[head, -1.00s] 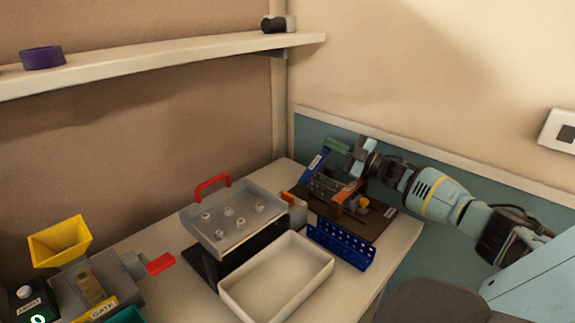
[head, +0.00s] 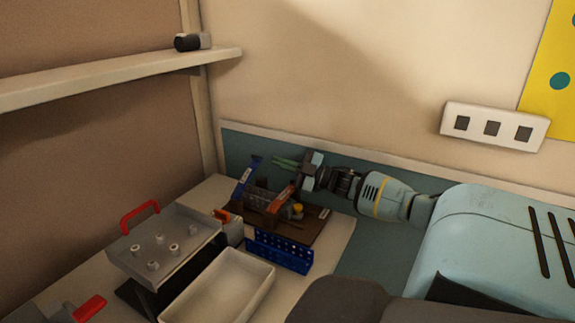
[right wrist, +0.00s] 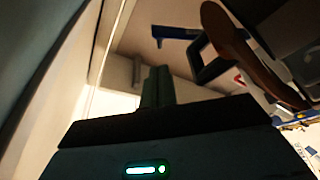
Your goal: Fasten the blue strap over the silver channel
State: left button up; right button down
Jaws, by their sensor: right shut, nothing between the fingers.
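The blue strap (head: 245,178) stands up at a tilt at the left end of a fixture on a brown board (head: 305,230). The silver channel (head: 262,201) lies in that fixture, partly hidden by an orange-red part (head: 282,197) beside it. The strap is not lying over the channel. My right gripper (head: 286,163) is shut and empty, its green fingers pointing left, a little right of the strap's top and apart from it. In the right wrist view its green fingers (right wrist: 157,88) are together, and a blue piece, possibly the strap, shows beyond them. My left gripper is not in view.
A blue perforated bracket (head: 279,252) stands at the board's front edge. A white tray (head: 258,303) and a grey tray with pegs (head: 128,257) and a red handle lie to the left. The wall is close behind the fixture.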

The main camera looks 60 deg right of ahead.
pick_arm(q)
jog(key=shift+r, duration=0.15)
pick_arm(e)
jog(key=shift+v, duration=0.85)
pick_arm(q)
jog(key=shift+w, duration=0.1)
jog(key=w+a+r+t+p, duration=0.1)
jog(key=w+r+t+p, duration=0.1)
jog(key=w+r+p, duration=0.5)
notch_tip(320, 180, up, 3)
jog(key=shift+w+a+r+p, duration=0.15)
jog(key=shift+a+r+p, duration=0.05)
jog(key=shift+p, duration=0.5)
pick_arm(e)
jog(key=s+a+r+m+g+h, duration=0.2)
jog(key=a+r+m+g+h, duration=0.1)
jog(key=a+r+m+h, duration=0.2)
notch_tip(320, 180, up, 4)
jog(key=shift+s+a+f+m+g+h, duration=0.25)
jog(key=shift+m+g+h, duration=0.15)
jog(key=shift+m+h, duration=0.8)
jog(key=shift+w, duration=0.2)
